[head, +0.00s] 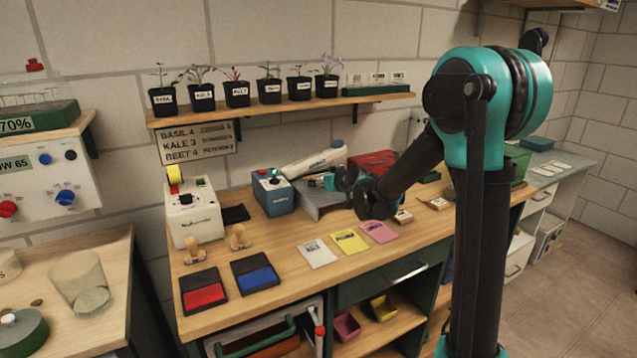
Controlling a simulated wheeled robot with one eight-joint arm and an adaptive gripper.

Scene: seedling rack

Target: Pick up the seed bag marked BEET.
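Three flat packets lie in a slanting row near the front edge of the wooden bench: a white one (318,252), a yellow one (350,241) and a pink one (380,232). They look like seed bags, but their print is too small to read, so I cannot tell which is marked BEET. My arm reaches in from the right, and its dark far end (368,199) hangs over the bench, behind and above the yellow and pink packets in the picture. The fingers of my gripper are not clearly made out. No packet is seen in its hold.
A red stamp pad (203,291) and a blue one (255,274) lie left of the packets, with two wooden stamps (239,238) behind. A white machine (193,212) and a blue-grey box (273,195) stand farther back. Potted seedlings (237,93) line the shelf above.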

